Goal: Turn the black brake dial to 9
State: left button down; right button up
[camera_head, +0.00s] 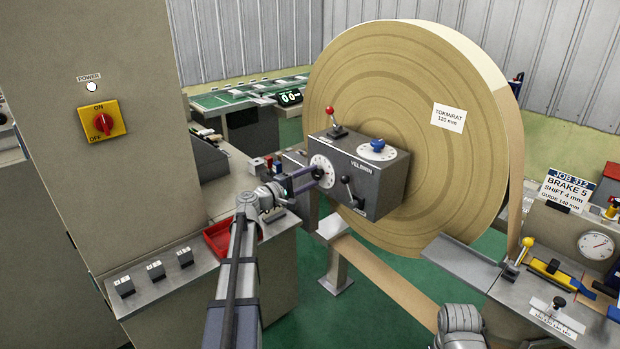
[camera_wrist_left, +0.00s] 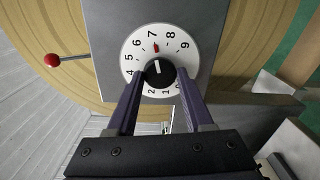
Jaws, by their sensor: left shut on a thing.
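The black brake dial is a black knob (camera_wrist_left: 160,75) on a round white numbered plate (camera_wrist_left: 143,42) on the front of the grey control box (camera_head: 376,165). In the left wrist view a white line on the knob slants up, roughly toward 7 and 8. A small red mark sits on the plate just under 7; 9 is at the plate's upper right. My left gripper (camera_head: 313,174) reaches the dial from the left and is shut on the knob, one finger on each side. It also shows in the left wrist view (camera_wrist_left: 159,80). The fingers hide part of the plate's lower edge.
The box also carries a red-knobbed lever (camera_head: 331,113), a blue knob (camera_head: 378,145) and a black lever (camera_head: 348,190). A large paper roll (camera_head: 410,80) stands behind it. A job card (camera_head: 568,188) reads BRAKE 5. A red tray (camera_head: 220,238) lies left of the box.

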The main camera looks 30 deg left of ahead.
pick_arm(q)
jog(key=m, duration=0.6)
jog(key=shift+m, duration=0.3)
jog(key=m, duration=0.4)
jog(key=shift+d+m, duration=0.1)
jog(key=shift+m, duration=0.6)
jog(key=shift+c, duration=1.6)
grip_release()
jog(key=v, duration=0.8)
